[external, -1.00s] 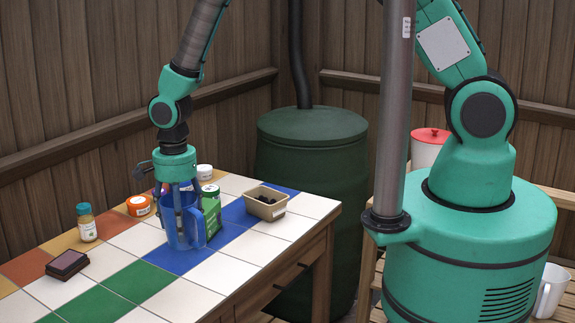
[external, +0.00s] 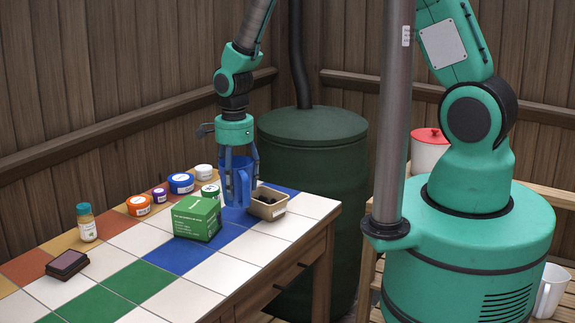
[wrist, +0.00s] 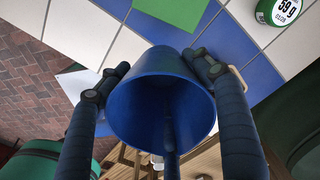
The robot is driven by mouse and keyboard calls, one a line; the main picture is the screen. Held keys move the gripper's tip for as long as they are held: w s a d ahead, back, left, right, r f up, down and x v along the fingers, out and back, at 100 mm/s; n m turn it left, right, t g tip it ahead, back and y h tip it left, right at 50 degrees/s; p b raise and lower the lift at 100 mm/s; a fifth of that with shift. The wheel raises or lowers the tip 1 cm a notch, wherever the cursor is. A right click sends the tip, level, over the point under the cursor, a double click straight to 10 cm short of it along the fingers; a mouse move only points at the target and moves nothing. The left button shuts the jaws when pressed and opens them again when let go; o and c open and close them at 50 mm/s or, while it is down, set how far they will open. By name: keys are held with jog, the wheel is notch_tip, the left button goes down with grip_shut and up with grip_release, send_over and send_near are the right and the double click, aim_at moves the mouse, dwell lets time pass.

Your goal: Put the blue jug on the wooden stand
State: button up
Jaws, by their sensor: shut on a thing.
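The blue jug (external: 240,187) is upright in my gripper (external: 238,178), held above the blue and white tiles of the table. The fingers are closed around the jug's sides. In the wrist view I look down into the open mouth of the jug (wrist: 160,100), with fingers on its left and right. What looks like the wooden stand (external: 556,199) is a slatted wooden piece at the right, partly hidden behind my base. The jug is well apart from it.
Several small jars (external: 181,183) sit behind.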

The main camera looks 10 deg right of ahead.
jog(key=w+d+m+b, duration=0.1)
jog(key=w+d+m, duration=0.3)
jog(key=d, duration=1)
jog(key=w+d+m+b, duration=0.15)
jog(key=w+d, duration=0.55)
jog(key=d, duration=0.7)
jog(key=s+d+m+b, duration=0.15)
jog(key=d+m, duration=0.25)
jog(key=d, duration=1)
jog(key=s+d+m+p, duration=0.1)
jog(key=s+d+m, duration=0.25)
jog(key=d, duration=1.05)
notch_tip(320, 180, down, 11)
jog(key=w, duration=0.1)
jog(key=shift+w+f, duration=0.1)
jog(key=shift+w, duration=0.05)
jog(key=w+d, duration=0.1)
jog(key=w, duration=0.3)
jog(key=w+d+f+b, duration=0.1)
jog(key=w, duration=0.4)
jog(key=w+d, duration=0.2)
jog(key=w, duration=0.3)
jog(key=shift+w+f, duration=0.2)
jog(key=shift+f, duration=0.05)
